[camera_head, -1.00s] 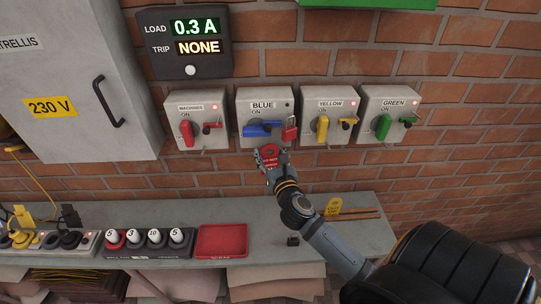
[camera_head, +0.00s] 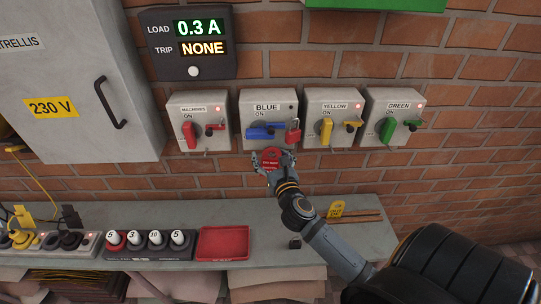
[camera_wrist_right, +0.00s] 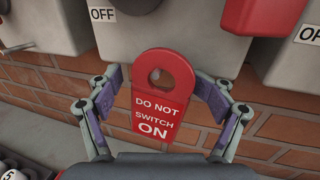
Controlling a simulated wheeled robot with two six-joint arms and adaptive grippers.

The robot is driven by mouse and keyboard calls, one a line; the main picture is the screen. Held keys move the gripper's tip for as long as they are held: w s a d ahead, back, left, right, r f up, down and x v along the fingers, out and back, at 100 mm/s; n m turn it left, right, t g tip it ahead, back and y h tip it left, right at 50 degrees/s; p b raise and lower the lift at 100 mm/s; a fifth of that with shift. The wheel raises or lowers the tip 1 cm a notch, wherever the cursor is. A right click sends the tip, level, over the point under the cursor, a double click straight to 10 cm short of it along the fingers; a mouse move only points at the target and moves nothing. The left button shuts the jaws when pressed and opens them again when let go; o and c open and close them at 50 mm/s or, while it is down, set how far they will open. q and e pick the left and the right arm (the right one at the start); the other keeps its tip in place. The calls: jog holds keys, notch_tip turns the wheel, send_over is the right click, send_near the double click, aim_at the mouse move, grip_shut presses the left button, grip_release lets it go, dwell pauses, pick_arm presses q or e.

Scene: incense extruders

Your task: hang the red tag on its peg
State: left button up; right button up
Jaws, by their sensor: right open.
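The red tag (camera_head: 270,162) is just below the BLUE switch box (camera_head: 267,109) on the brick wall. The right wrist view shows the tag (camera_wrist_right: 158,108) upright, its words "DO NOT SWITCH ON" facing me. A small grey shape, perhaps the peg's end, shows in its round hole; I cannot tell how the tag is seated on it. My right gripper (camera_head: 273,160) is open, its fingers (camera_wrist_right: 160,103) on both sides of the tag with gaps visible. The rest of the peg is hidden behind the tag. My left gripper is not in view.
A red padlock (camera_head: 293,133) hangs at the BLUE switch, close above my gripper. The MACHINES (camera_head: 198,108), YELLOW (camera_head: 333,103) and GREEN (camera_head: 394,103) boxes flank it. Below are a grey shelf (camera_head: 375,227), a red tray (camera_head: 223,242) and a yellow tag (camera_head: 336,209).

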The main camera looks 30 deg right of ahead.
jog(key=shift+s+a, duration=0.1)
jog(key=shift+s, duration=0.2)
jog(key=v, duration=1.1)
jog(key=shift+s, duration=0.25)
